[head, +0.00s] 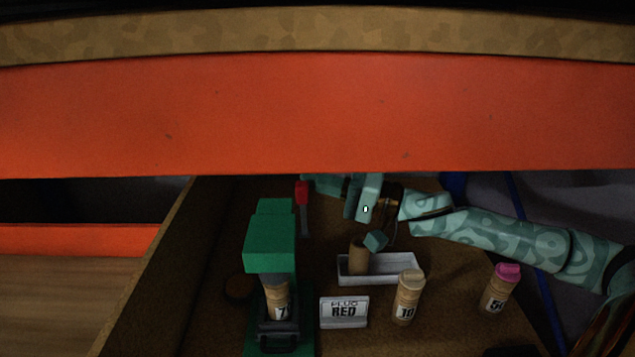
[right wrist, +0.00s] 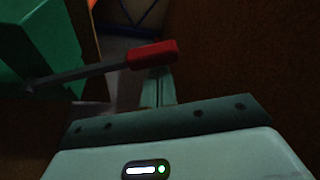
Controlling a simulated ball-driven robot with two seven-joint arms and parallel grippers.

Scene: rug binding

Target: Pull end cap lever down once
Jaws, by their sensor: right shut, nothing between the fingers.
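The green end cap press (head: 270,246) stands on the brown bench, with a roll marked 7 (head: 278,299) under its head. Its lever has a red grip (head: 302,194), seen standing up at the press's right side in the head view. In the right wrist view the red grip (right wrist: 152,54) ends a grey rod (right wrist: 75,75). My right gripper (head: 318,184) comes in from the right and is shut and empty. In the wrist view its fingers (right wrist: 156,88) are close to the grip and partly overlapped by it; contact cannot be told. My left gripper is not in view.
A sign reading PLUG RED (head: 344,312) stands right of the press. A white tray (head: 350,279) holds a brown cylinder. A roll marked 10 (head: 408,297) and a pink-capped roll (head: 499,290) stand farther right. A wide orange beam (head: 320,112) crosses the upper view.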

